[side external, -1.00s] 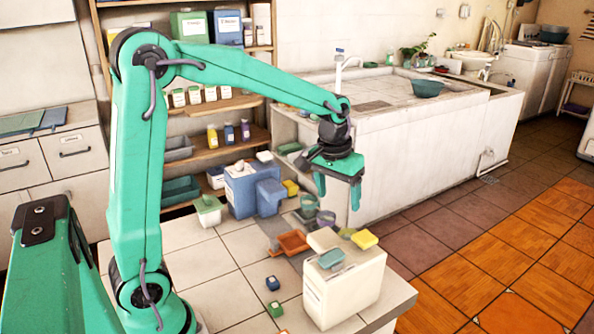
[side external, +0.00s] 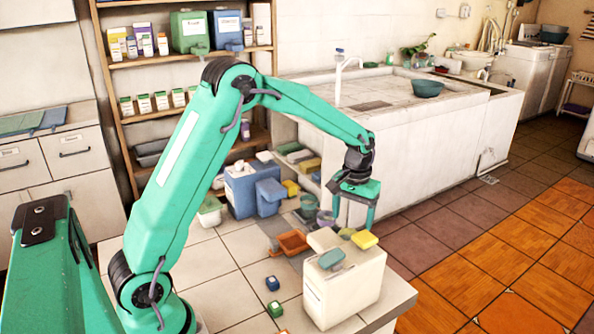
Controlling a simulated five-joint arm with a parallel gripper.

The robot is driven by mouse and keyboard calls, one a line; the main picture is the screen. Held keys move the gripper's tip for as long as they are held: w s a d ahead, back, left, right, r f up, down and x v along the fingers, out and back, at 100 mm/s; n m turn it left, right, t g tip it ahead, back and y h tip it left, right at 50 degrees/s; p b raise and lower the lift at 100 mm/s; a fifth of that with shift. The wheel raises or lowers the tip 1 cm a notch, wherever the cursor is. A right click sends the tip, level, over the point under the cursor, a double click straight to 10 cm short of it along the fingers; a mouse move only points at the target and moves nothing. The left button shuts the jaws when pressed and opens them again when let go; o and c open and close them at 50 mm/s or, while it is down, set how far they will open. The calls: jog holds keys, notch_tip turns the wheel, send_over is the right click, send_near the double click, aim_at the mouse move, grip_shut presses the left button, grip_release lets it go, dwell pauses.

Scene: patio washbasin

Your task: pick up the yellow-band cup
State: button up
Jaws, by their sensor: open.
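Two small cups stand close together at the far end of the tiled counter in the side external view. One is a greyish-teal cup (side external: 308,203) and the other a purplish-grey cup (side external: 325,218). They are too small for me to tell which has a yellow band. My gripper (side external: 353,221) is open and points down, just right of the purplish-grey cup. Its fingers straddle no cup that I can make out. Whether a finger touches the cup cannot be told.
A blue bin (side external: 242,192) stands behind.

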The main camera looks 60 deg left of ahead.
aim_at(349, 236)
jog(key=shift+s+f, duration=0.2)
jog(key=shift+f, duration=3.35)
jog(key=c, duration=1)
